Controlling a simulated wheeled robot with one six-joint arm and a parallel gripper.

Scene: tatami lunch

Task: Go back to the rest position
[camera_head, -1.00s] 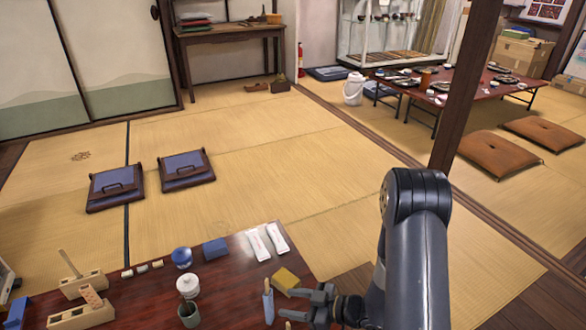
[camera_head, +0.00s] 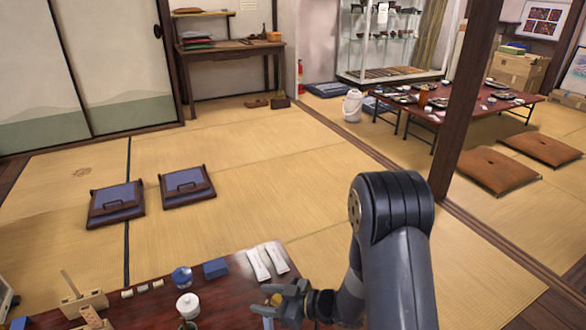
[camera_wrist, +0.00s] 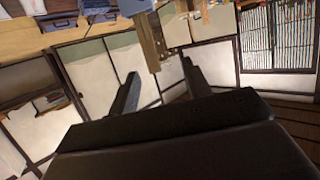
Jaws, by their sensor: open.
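My gripper (camera_head: 283,299) is at the lower middle of the head view, over the right part of the dark red low table (camera_head: 235,290). Its jaws are apart. In the wrist view my gripper (camera_wrist: 160,88) shows two dark fingers spread with nothing held between them. A yellow block (camera_head: 274,299) shows partly behind the fingers in the head view; I cannot tell the gap between them. My bent arm comes in from the lower right.
On the low table are two white packets (camera_head: 267,262), a blue box (camera_head: 215,268), a blue round pot (camera_head: 182,277), a white lidded jar (camera_head: 188,305) and wooden blocks (camera_head: 84,303). Dark wooden post (camera_head: 468,100) stands right of my arm. Open tatami (camera_head: 250,190) lies beyond.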

